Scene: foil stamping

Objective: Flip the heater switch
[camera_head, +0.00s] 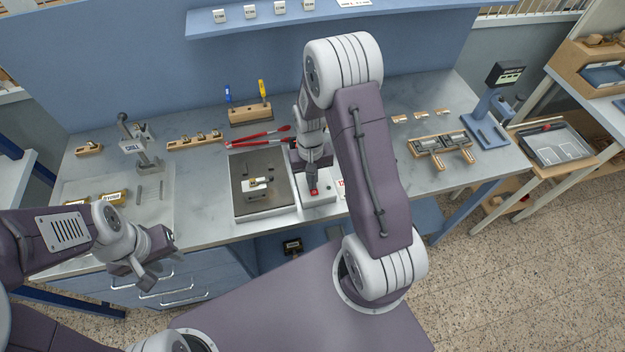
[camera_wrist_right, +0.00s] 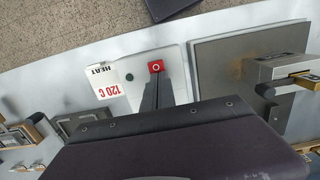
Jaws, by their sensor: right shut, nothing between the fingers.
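The heater switch (camera_head: 314,191) is a small red rocker on a white heater box (camera_head: 318,202) in the middle of the bench. In the right wrist view the switch (camera_wrist_right: 156,67) shows a white ring, beside a dark green lamp (camera_wrist_right: 129,77) and a label (camera_wrist_right: 102,82) reading HEAT 120 C. My right gripper (camera_wrist_right: 157,82) is shut and empty, pointing down at the box. Its fingertips are right at the switch's edge; I cannot tell whether they touch it. My left gripper (camera_head: 162,262) hangs open and empty off the bench's front left.
A grey plate (camera_head: 243,205) with a small metal fixture lies left of the heater box. Red-handled tongs (camera_head: 260,133) lie behind it. A stamp stand (camera_head: 140,145) is at left, a wooden type holder (camera_head: 440,145) and blue scale (camera_head: 487,130) at right.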

